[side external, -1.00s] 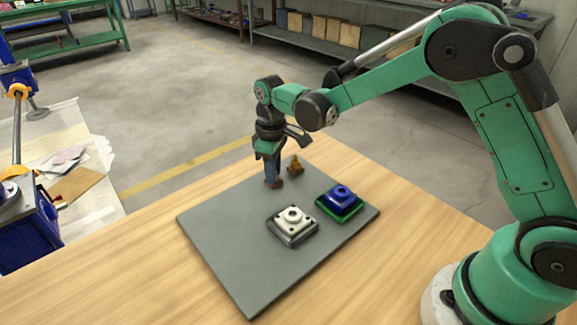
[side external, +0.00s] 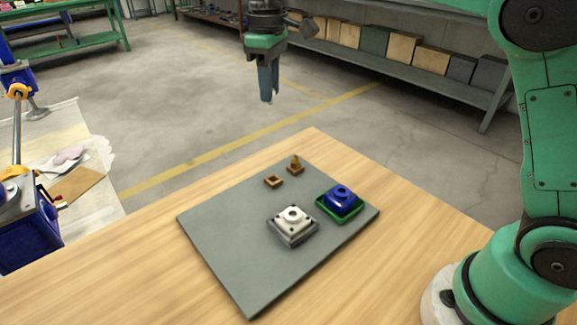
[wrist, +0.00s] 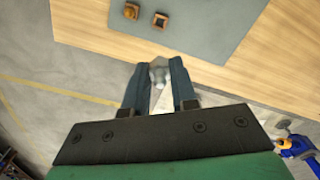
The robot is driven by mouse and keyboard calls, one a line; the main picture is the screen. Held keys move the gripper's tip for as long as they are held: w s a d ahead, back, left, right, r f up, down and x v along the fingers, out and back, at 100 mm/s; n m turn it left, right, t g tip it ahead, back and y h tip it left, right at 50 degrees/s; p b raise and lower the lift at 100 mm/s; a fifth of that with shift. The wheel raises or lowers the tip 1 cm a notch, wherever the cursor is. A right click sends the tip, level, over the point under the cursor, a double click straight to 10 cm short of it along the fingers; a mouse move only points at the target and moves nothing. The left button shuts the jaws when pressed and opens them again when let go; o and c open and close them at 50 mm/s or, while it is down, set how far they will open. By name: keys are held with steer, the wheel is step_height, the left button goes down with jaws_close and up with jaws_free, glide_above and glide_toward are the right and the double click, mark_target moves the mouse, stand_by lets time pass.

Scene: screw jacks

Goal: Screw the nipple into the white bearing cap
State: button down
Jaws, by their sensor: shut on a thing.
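My gripper (side external: 267,98) is high above the far part of the table, well clear of the mat. In the wrist view my gripper (wrist: 158,72) is shut on a small grey metal piece, the nipple (wrist: 158,74), which sits between its fingertips. The nipple is barely visible in the side view. The white bearing cap (side external: 290,224) lies on the grey mat, with a round raised boss and a hole in its middle. My gripper is behind and above it, far from touching. The wrist view does not show the cap.
An empty brown square holder (side external: 273,181) stands on the mat's far part. Beside it another brown holder (side external: 296,170) bears a brass-coloured piece (side external: 296,161). A blue cap (side external: 342,196) sits in a green tray (side external: 342,214) right of the white cap. The mat's front (side external: 245,270) is clear.

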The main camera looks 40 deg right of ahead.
steer(key=shift+r, duration=0.9)
steer(key=shift+s+a, duration=0.25)
glide_above(293, 217)
step_height(293, 217, down, 9)
steer(key=shift+w+d, duration=0.25)
steer(key=shift+f, duration=0.15)
steer(key=shift+f, duration=2.4)
steer(key=shift+f, duration=1.05)
